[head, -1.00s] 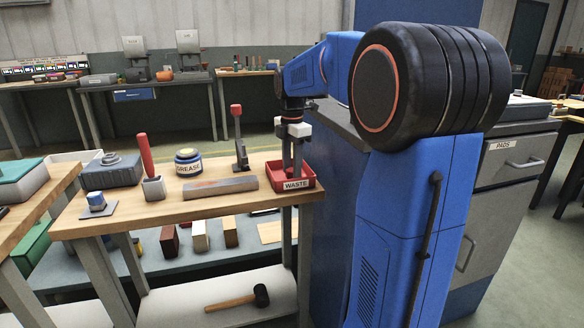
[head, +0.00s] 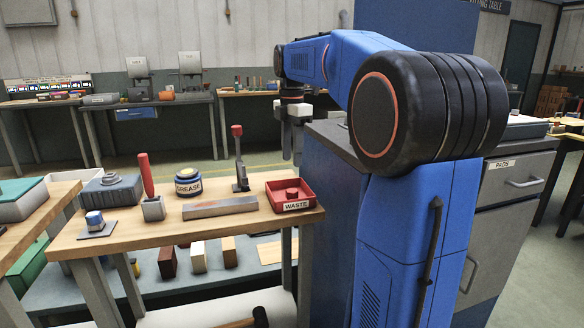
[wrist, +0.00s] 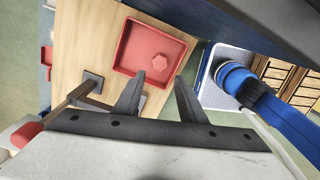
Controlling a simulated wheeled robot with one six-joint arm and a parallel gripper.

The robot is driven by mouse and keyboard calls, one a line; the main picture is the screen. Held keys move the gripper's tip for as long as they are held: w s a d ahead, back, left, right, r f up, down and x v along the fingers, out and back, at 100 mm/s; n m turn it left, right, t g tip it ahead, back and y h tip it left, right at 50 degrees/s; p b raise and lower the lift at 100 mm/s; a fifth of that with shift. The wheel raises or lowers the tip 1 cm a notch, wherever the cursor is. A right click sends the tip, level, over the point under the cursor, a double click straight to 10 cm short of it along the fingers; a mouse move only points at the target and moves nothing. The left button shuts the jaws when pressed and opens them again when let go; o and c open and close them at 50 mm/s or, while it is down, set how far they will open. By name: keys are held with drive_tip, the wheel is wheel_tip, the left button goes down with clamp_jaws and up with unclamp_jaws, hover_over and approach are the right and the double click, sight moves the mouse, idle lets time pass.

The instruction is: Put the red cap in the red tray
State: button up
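The red tray (head: 273,200), labelled WASTE, stands at the right end of the wooden bench. The red cap (head: 292,194) lies inside it, on the tray floor. In the wrist view the tray (wrist: 140,42) is below my gripper, and the cap (wrist: 159,62) is a small red polygonal piece near the fingertips, towards the right part of the tray. My gripper (head: 293,153) hangs above and behind the tray in the head view. In the wrist view its two fingers (wrist: 160,80) are apart with nothing between them, clear of the cap.
On the bench (head: 240,223) stand a grey block with a red-handled tool (head: 153,208), a grease tin (head: 188,182), a grey bar (head: 220,206) and an upright red-topped lever (head: 239,170). A grey cabinet (head: 490,205) is to the right.

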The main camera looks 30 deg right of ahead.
drive_tip(key=s+a+f+m+t, duration=0.2)
drive_tip(key=s+a+f+m, duration=0.3)
drive_tip(key=s+a+m, duration=0.6)
drive_tip(key=s+a+f+m+t, duration=0.1)
drive_tip(key=s+a+f+m, duration=0.1)
drive_tip(key=s+f, duration=0.6)
drive_tip(key=s+a+f+m+t, duration=0.1)
drive_tip(key=s+f+m, duration=0.3)
drive_tip(key=s+f, duration=0.4)
drive_tip(key=shift+s+a+m+t, duration=0.4)
drive_tip(key=shift+s+a, duration=0.45)
